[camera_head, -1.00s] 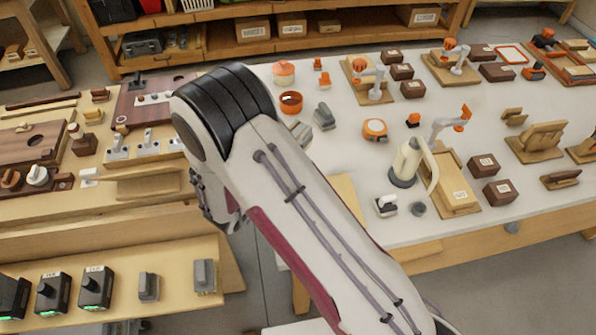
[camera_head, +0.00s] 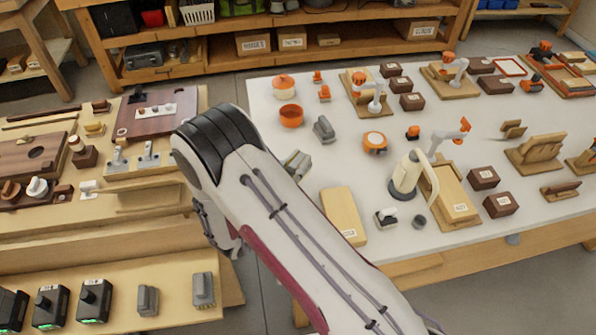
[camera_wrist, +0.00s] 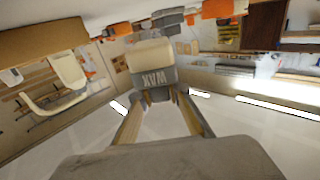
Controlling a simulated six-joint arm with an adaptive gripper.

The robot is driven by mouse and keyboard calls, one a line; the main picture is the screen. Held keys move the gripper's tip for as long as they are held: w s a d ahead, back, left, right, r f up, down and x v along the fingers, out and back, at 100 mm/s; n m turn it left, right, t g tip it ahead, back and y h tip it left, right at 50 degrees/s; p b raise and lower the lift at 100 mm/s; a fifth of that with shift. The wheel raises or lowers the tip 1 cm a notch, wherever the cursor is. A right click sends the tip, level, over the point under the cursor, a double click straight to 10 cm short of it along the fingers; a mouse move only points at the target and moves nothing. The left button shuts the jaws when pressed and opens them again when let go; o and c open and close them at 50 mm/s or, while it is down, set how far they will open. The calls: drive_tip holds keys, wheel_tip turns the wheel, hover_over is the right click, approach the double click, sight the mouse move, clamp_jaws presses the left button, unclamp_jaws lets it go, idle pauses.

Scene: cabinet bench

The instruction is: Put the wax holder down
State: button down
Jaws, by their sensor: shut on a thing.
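In the wrist view the wax holder (camera_wrist: 152,55) has a cream upper block and a grey part with an inverted label that seems to read WAX. My gripper (camera_wrist: 160,98) has one finger on each side of it and is shut on it. A pale surface shows around the fingers; whether the holder touches it I cannot tell. In the head view my arm hides the gripper. A grey and beige piece (camera_head: 298,164) shows just beside my arm over the white table (camera_head: 310,205); I cannot tell whether it is the held holder.
A labelled wooden block (camera_head: 343,215), a small grey-based tool (camera_head: 386,217), a cream pitcher (camera_head: 406,172), a grey holder (camera_head: 323,128) and an orange bowl (camera_head: 291,116) stand around on the table. A wooden bench (camera_head: 150,230) lies left, across a gap.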

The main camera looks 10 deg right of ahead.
drive_tip(key=shift+f, duration=2.05)
drive_tip(key=shift+f, duration=0.15)
drive_tip(key=c, duration=1.9)
unclamp_jaws()
drive_tip(key=shift+v, duration=6)
drive_tip(key=shift+r, duration=0.2)
